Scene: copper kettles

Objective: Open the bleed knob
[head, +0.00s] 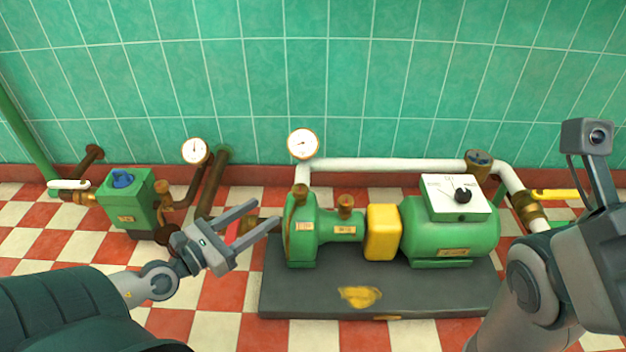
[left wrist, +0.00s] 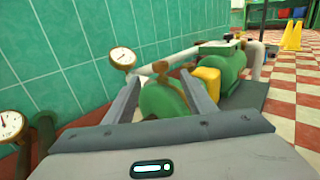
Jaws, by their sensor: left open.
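No readable label shows which is the bleed knob. My left gripper (head: 265,211) is open and empty, left of the pump, fingers pointing toward it. In the left wrist view the pump's round green end (left wrist: 160,98) and a brass knob (left wrist: 160,68) show between the fingers, apart from them. My right gripper is out of view.
A yellow coupling guard (head: 383,232) joins the pump to a green motor (head: 455,238) with a dial box (head: 458,197). A gauge (head: 303,143) rises behind the pump. A green box with a blue knob (head: 122,179) stands left. The plinth (head: 290,298) front is clear.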

